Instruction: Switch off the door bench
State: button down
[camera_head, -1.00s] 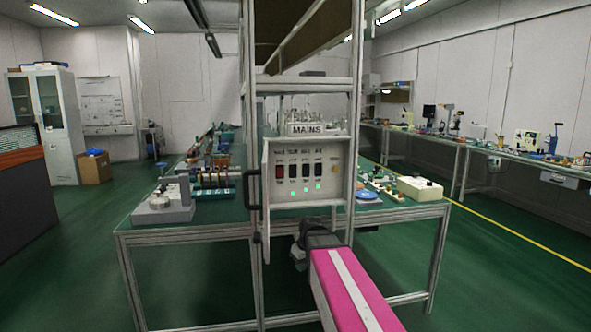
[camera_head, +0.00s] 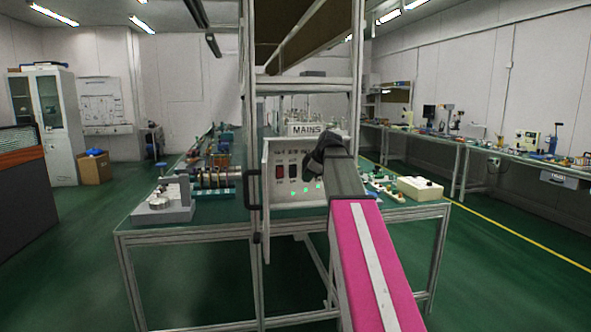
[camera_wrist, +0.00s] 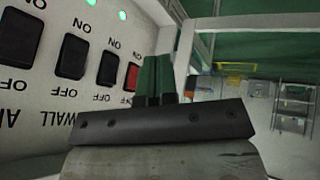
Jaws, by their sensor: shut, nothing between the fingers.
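The MAINS panel (camera_head: 270,196) is a pale box on the front post of the bench frame. The head view shows its red switch (camera_head: 279,172), a black switch (camera_head: 293,171) beside it and green lamps (camera_head: 306,188). My gripper (camera_head: 322,152) is shut and empty in front of the panel's right part, hiding the switches there. The wrist view shows the panel upside down, with several black switches (camera_wrist: 72,55) and the red switch (camera_wrist: 132,76) beside my shut fingers (camera_wrist: 153,78). A label reading WALL is partly visible; I cannot read a door label. Contact with the panel cannot be told.
The long bench (camera_head: 180,228) carries a grey device (camera_head: 165,205) left of the panel and a cream box (camera_head: 420,188) to the right. A black handle (camera_head: 252,190) stands at the panel's left edge. Green floor is open on both sides.

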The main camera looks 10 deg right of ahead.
notch_tip(320, 180, up, 8)
jog(key=d+n, duration=0.1)
jog(key=n, duration=0.1)
jog(key=shift+w+r+t+y, duration=0.2)
jog(key=shift+w+t+y, duration=0.1)
jog(key=shift+w+t, duration=0.1)
jog(key=shift+d+f, duration=0.1)
send_near(293, 172)
jog(key=x, duration=0.6)
jog(key=shift+s+a+f, duration=0.25)
jog(key=shift+a+f, duration=0.05)
jog(key=shift+a, duration=0.2)
jog(key=shift+w, duration=0.1)
